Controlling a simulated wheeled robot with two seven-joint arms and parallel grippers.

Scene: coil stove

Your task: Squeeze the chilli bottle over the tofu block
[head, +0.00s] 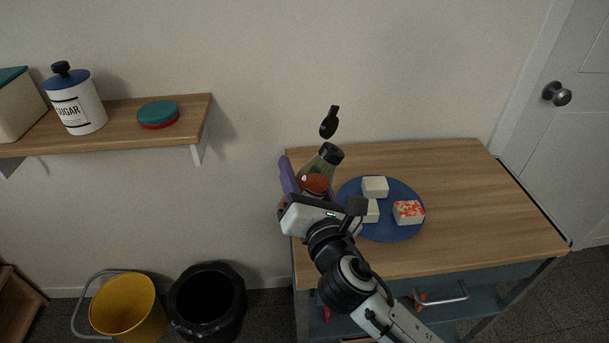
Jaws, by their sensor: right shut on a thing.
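A blue plate (388,233) lies on the wooden table top and holds three white tofu blocks. The right tofu block (408,211) has red-orange spots on its top and front. The back tofu block (375,187) is plain white, and the left tofu block (371,211) is partly hidden by my right gripper. My right gripper (318,193) is left of the plate, shut on a reddish-brown bottle, which looks like the chilli bottle (314,183). Most of that bottle is hidden by the gripper. My left gripper is not in view.
A greenish bottle with a dark cap (329,154) is just behind the held bottle. The table's right side (480,190) is clear. A wall shelf (190,113) holds a sugar jar (78,103) and a teal-and-red tin (158,114). A yellow bucket (124,305) and black bin (207,302) stand below.

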